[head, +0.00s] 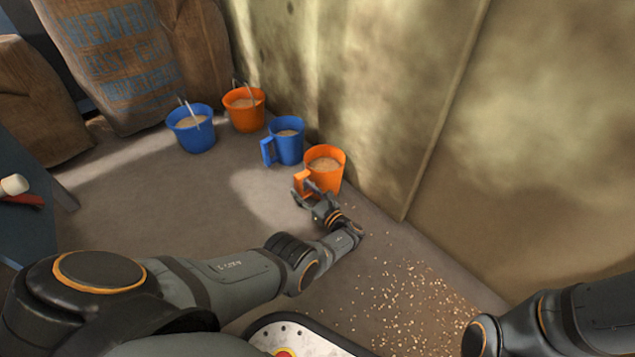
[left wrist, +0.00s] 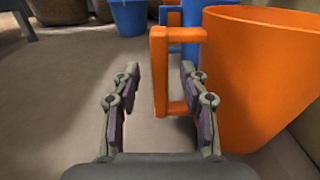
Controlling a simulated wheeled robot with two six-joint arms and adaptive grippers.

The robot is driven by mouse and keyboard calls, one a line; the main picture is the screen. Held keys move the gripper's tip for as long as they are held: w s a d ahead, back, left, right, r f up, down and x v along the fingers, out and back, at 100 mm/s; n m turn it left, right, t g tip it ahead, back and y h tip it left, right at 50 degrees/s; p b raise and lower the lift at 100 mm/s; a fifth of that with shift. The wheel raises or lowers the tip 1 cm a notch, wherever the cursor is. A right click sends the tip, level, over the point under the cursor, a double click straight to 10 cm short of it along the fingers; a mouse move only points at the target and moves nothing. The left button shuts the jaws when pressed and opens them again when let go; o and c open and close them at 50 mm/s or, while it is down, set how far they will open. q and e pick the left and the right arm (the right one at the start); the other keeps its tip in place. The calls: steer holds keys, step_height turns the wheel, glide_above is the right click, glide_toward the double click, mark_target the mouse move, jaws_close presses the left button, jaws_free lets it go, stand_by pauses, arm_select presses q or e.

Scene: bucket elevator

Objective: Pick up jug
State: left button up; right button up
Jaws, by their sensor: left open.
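An orange jug (head: 326,165) filled with grain stands upright on the floor by the wall, its handle toward the left. In the left wrist view the orange jug (left wrist: 258,75) fills the right side, with its handle (left wrist: 158,75) ahead of the fingers. My left gripper (head: 306,190) is open close to the handle. In the left wrist view the left gripper (left wrist: 158,85) has its fingers apart, with the handle in line with the gap and nearer the right finger. I cannot tell whether they touch. A blue jug (head: 289,143) with grain stands behind. My right gripper is out of view.
A blue bucket (head: 191,130) and an orange bucket (head: 244,112), both with grain, stand farther back. Large printed sacks (head: 118,60) lean behind them. The wall (head: 385,110) is close on the right. Spilled grain (head: 410,300) lies on the floor. Floor left of the jugs is clear.

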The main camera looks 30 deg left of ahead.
arm_select(q)
steer(key=x, duration=0.3)
steer(key=shift+f, duration=0.1)
jaws_close()
steer(key=shift+w+r, duration=0.1)
steer(key=shift+r, duration=0.1)
